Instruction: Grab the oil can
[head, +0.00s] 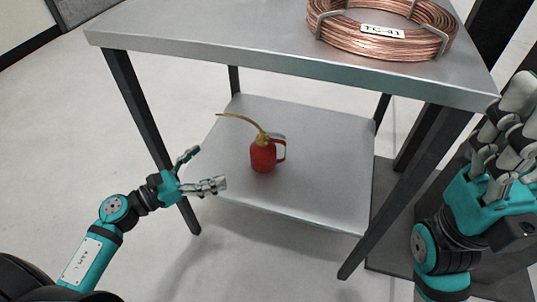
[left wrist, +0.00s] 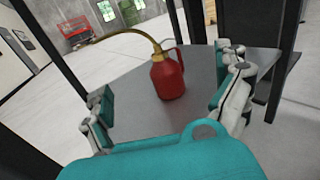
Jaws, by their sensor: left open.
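The oil can (head: 263,156) is red with a brass neck and a long curved spout pointing left. It stands upright on the lower shelf (head: 320,190) of a metal table. My left gripper (head: 208,170) is open, at the shelf's left front edge, left of the can and apart from it. In the left wrist view the oil can (left wrist: 168,78) stands ahead, between the spread fingers of my left gripper (left wrist: 165,100), with nothing held. My right gripper (head: 505,135) is at the right edge in the head view, by the table's right corner; its grip state is unclear.
The table's top (head: 220,35) overhangs the shelf and carries a copper tube coil (head: 385,28) labelled TC-41. A dark front leg (head: 150,140) stands close behind my left gripper, another (head: 390,190) at the right. The shelf around the can is clear.

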